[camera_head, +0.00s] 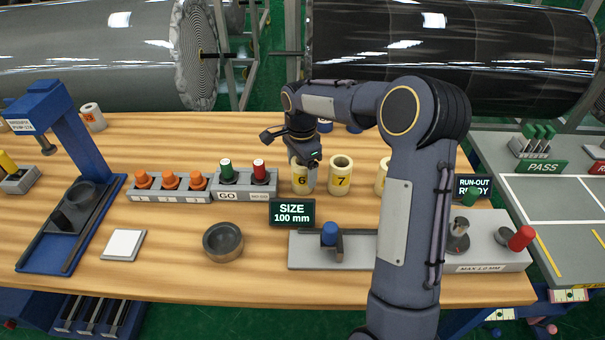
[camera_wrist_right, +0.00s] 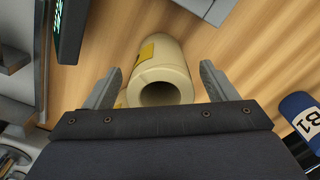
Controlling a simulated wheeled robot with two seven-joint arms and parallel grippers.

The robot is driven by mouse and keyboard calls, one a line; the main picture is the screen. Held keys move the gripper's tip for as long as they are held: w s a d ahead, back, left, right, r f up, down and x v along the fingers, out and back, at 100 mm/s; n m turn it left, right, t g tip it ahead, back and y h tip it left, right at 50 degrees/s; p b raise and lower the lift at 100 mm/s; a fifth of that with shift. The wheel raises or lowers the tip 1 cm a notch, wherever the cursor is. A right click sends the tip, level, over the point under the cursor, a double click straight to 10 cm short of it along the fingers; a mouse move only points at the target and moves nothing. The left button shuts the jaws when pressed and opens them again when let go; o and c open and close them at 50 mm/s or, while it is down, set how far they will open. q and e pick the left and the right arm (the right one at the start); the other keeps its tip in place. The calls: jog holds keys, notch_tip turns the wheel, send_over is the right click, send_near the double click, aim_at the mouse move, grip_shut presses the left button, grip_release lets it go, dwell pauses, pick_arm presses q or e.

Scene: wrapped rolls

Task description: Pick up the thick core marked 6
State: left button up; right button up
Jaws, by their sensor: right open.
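The thick core marked 6 (camera_head: 300,181) is a cream hollow cylinder with a yellow label, upright on the wooden table in the head view. My right gripper (camera_head: 308,160) is over its top and hides part of it. In the right wrist view a cream core (camera_wrist_right: 162,70) with a yellow label lies between the two open fingers of my right gripper (camera_wrist_right: 158,88). Its hollow end faces the camera, and its number is not readable there. I see gaps between the core and the fingers. My left gripper is not in view.
A core marked 7 (camera_head: 340,177) stands just right of core 6. Another core (camera_head: 383,175) is partly behind my right arm. A SIZE 100 mm display (camera_head: 292,212) stands in front. The GO gauge block (camera_head: 245,184) is on the left.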

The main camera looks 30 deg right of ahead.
jog(key=shift+f, duration=0.7)
jog(key=c, duration=1.1)
jog(key=shift+c, duration=0.2)
